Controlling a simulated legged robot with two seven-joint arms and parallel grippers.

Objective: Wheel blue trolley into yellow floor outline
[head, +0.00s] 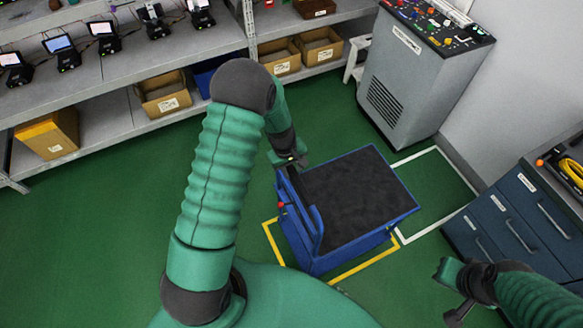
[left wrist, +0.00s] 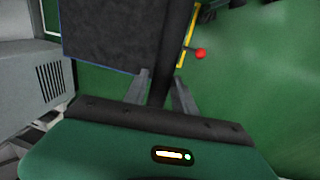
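The blue trolley (head: 312,259) has a dark top mat (head: 360,195) and an upright handle at its left end; its top also shows in the left wrist view (left wrist: 110,35). The yellow floor outline (head: 365,266) shows in pieces to the left of the trolley and below it. The trolley covers the rest, so I cannot tell whether all its wheels are inside. My left gripper (head: 296,161) is at the handle. In the left wrist view its fingers (left wrist: 162,82) close on both sides of the dark handle bar (left wrist: 171,50). My right gripper (head: 452,292) hangs at lower right, apart from the trolley; its finger opening is unclear.
A white floor outline (head: 458,169) lies right of the trolley. A grey control cabinet (head: 415,85) stands behind it, and blue drawers (head: 515,220) stand at right. Shelves with boxes (head: 165,92) line the back. Green floor at left is clear.

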